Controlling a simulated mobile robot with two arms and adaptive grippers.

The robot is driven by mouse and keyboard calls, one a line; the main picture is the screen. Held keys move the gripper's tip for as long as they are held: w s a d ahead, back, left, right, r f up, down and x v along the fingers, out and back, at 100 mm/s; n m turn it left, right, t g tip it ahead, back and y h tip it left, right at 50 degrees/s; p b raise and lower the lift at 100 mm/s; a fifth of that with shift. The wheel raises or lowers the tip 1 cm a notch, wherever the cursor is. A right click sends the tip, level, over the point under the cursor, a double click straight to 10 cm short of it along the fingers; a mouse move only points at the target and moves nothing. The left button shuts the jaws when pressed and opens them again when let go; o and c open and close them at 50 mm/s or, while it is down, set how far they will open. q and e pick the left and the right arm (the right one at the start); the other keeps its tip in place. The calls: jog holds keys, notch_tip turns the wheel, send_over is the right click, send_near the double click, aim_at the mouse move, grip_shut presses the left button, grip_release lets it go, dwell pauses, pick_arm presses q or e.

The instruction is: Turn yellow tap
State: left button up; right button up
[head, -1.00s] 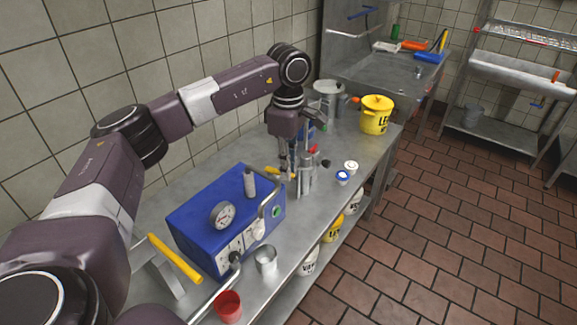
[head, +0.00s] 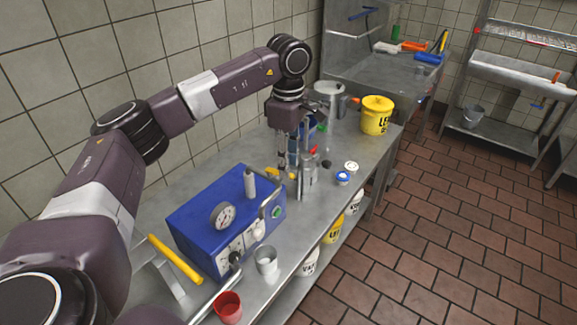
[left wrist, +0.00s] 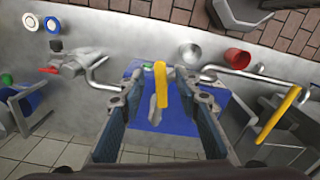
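A yellow tap handle (left wrist: 160,85) shows in the left wrist view, upright in the picture, between the two fingers of my left gripper (left wrist: 161,98). The fingers are open, with a visible gap on each side of the handle. In the head view my left gripper (head: 291,164) points down over the table, and only a small yellow part (head: 272,173) shows beside it. A second yellow handle (head: 175,259) stands at the near left end of the table, clear of the gripper; it also shows in the left wrist view (left wrist: 278,114). My right gripper is not visible.
A blue machine (head: 205,222) with a gauge and a bent pipe stands near the gripper. A metal cup (head: 266,262) and red cup (head: 228,307) stand near the front edge. Small lidded tubs (head: 343,178) and a yellow bucket (head: 377,115) stand farther right.

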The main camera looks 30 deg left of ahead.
pick_arm(q)
notch_tip(320, 180, up, 10)
jog(key=shift+r, duration=0.15)
jog(key=shift+d, duration=0.1)
dwell(0.5)
